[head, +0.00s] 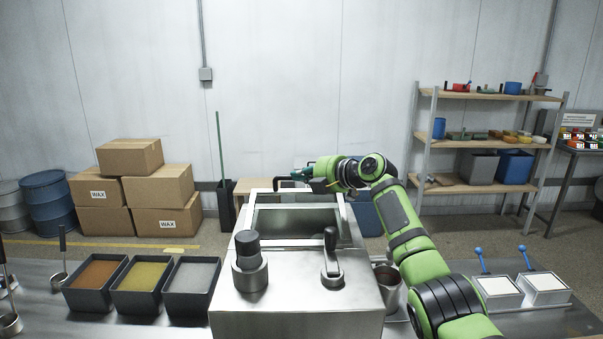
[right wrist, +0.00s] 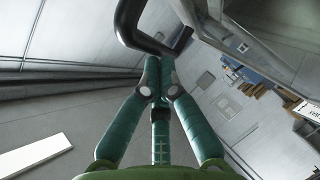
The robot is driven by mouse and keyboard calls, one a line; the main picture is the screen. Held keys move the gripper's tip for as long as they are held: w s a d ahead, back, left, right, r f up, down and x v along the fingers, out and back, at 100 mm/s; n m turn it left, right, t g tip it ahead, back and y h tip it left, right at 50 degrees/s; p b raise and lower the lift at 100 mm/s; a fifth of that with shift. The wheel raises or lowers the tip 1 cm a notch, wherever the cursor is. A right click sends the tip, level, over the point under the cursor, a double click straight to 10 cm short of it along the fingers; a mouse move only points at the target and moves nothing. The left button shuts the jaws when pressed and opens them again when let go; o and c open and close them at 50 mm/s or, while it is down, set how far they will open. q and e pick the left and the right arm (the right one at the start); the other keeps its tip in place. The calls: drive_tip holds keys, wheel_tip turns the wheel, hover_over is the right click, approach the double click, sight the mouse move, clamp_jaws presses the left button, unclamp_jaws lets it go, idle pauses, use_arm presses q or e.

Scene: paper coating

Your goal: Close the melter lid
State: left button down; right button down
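The melter (head: 297,305) is a steel box in the middle of the head view, with its rectangular well open on top. Its lid is raised at the back and mostly hidden in the head view; a metal panel, likely the lid (right wrist: 262,48), shows in the right wrist view. A black bar handle (right wrist: 137,28) is beside this panel. My right gripper (right wrist: 157,68) has its green fingers together, with the tips right at the handle; I cannot tell whether they grip it. It also shows behind the well in the head view (head: 303,174). My left gripper is out of view.
A black knob (head: 247,246) and a lever (head: 331,254) stand on the melter's front top. Dark trays (head: 96,283) stand to its left. A metal cup (head: 388,285) stands at its right, beside my right arm. White moulds (head: 545,286) are further right.

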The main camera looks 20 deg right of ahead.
sight(300, 195)
drive_tip(key=shift+w+f+b, duration=0.35)
drive_tip(key=shift+f, duration=0.3)
drive_tip(key=shift+w+d+f+b, duration=0.1)
drive_tip(key=shift+w+f+b, duration=0.05)
drive_tip(key=shift+f+b, duration=0.5)
drive_tip(key=shift+w+d+f, duration=0.1)
drive_tip(key=shift+w+f, duration=0.1)
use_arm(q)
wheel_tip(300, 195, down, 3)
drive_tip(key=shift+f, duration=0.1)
use_arm(e)
drive_tip(key=shift+r, duration=0.1)
